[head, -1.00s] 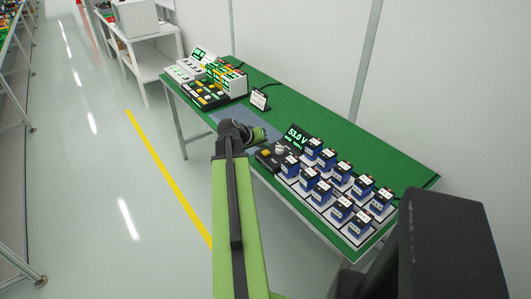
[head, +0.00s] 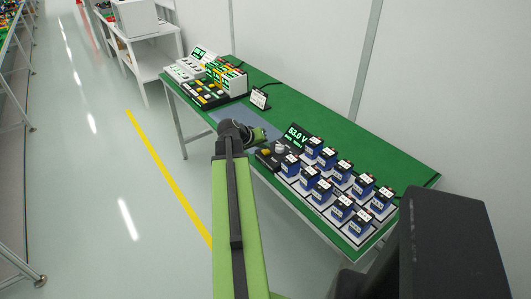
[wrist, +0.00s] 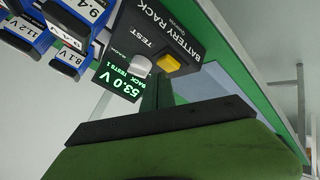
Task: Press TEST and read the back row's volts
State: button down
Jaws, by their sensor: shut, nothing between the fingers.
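The battery rack's dark control panel (wrist: 165,35) has a yellow button (wrist: 168,62) beside the word TEST, and a pale knob (wrist: 140,65). In the head view the yellow button (head: 265,152) is at the rack's near left end. The display (wrist: 120,82) is lit green and reads 53.0 V, with BACK and TESTS 1 in smaller text. It also reads 53.0 V in the head view (head: 297,136). Blue batteries (head: 311,173) with white labels stand in two rows. My gripper (head: 259,135) is shut and empty, left of the display and apart from the button.
The rack stands on a long green-topped bench (head: 385,165). A small sign (head: 259,98) and another station with colored modules (head: 225,77) stand farther along it. A grey mat (head: 230,116) lies between. Floor left of the bench is clear, with a yellow line (head: 165,172).

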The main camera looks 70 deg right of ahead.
aim_at(264, 152)
jog(key=shift+f+b, duration=0.4)
jog(key=shift+f, duration=0.05)
dwell(0.6)
jog(key=shift+r+p, duration=0.8)
jog(key=shift+p, duration=0.05)
notch_tip(264, 152, up, 5)
jog(key=p, duration=0.5)
jog(key=shift+r, duration=0.15)
dwell(0.4)
